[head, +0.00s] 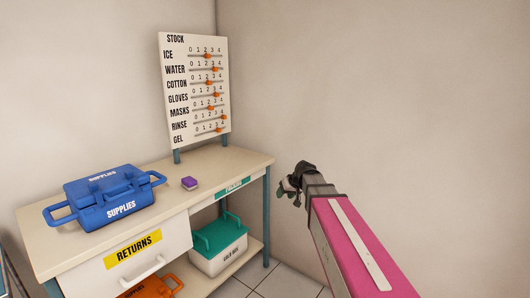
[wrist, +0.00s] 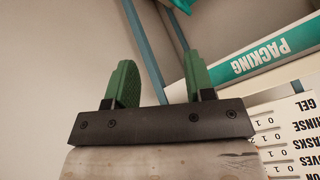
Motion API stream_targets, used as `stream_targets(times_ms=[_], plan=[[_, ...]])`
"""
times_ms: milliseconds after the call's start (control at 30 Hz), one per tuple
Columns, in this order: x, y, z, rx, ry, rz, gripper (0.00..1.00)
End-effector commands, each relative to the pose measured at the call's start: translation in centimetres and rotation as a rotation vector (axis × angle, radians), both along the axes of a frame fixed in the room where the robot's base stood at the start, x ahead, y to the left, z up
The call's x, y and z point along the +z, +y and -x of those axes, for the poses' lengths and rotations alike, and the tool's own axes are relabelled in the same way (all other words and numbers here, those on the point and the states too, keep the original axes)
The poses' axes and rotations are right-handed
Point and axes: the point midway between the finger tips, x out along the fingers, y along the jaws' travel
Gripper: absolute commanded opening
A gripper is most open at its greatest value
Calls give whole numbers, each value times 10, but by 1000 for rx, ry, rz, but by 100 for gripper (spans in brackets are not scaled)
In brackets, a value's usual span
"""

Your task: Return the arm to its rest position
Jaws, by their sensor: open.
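My arm reaches in from the lower right of the head view, with a pink link nearest the camera. My gripper (head: 288,188) is at its far end, to the right of the table and apart from it in the picture. In the wrist view its two green fingers (wrist: 160,82) stand apart with nothing between them. Part of the gripper is hidden behind the dark wrist in the head view.
The table (head: 230,163) holds a blue supplies box (head: 108,195), a small purple block (head: 189,183) and a stock board (head: 194,90). A returns drawer (head: 135,255) and a cold box (head: 219,245) are below. Bare wall lies behind my gripper.

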Motion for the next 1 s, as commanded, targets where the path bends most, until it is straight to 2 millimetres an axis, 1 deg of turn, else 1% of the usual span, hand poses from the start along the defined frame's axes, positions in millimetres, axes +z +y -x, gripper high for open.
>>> stream_targets(times_ms=[33,67,100,167,200,267,300,400,500,600,667,1000], plan=[[-23,-10,28,-26,52,29,49],[-36,-16,40,-42,83,49,49],[-52,-24,57,-66,123,75,49],[-74,-36,83,-101,181,115,49],[-88,-43,101,-124,219,142,49],[-107,-55,127,-159,273,184,49],[-118,-62,144,-182,307,212,49],[-140,-78,180,-234,378,274,49],[-154,-90,208,-273,429,324,49],[-162,-97,223,-298,457,354,49],[-164,-99,228,-306,466,364,49],[-165,-100,228,-310,470,369,49]])
